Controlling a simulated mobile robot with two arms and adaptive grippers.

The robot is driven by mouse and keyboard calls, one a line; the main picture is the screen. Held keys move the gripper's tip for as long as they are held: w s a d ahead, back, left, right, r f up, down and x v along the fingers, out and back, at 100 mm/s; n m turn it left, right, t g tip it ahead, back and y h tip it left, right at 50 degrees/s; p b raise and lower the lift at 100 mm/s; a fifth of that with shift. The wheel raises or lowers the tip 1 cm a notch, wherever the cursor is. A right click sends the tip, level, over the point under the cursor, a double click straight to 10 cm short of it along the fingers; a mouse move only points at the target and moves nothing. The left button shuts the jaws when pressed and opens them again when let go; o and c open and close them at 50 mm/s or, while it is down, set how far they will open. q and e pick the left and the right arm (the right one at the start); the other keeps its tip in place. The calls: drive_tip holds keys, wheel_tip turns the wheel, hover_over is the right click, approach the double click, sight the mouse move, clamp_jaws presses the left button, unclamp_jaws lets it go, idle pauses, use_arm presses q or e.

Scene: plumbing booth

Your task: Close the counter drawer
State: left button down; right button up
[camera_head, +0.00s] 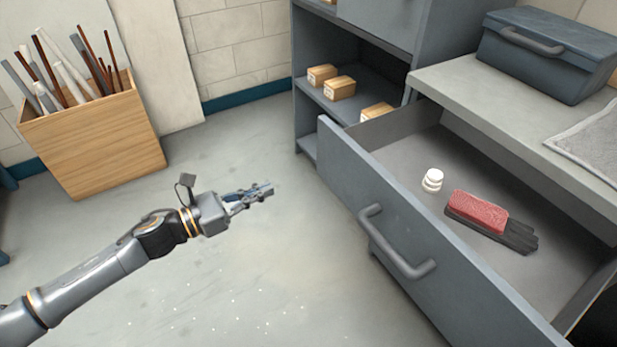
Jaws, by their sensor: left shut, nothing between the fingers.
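The counter drawer (345,165) is grey and stands pulled well out from under the counter (468,83) on the right. Its front carries a bar handle (398,245). My right gripper is not in view.
A wooden bin (97,140) with several pipes stands at the back left. A shelf unit (312,100) with small boxes (340,88) is behind the drawer. A blue-grey toolbox (548,55) and a grey cloth (595,140) lie on the counter. The floor left of the drawer is clear.

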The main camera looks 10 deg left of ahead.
sight(329, 162)
use_arm(q)
drive_tip(key=p+x, duration=0.1)
drive_tip(key=x, duration=1.3)
drive_tip(key=shift+d+r, duration=0.1)
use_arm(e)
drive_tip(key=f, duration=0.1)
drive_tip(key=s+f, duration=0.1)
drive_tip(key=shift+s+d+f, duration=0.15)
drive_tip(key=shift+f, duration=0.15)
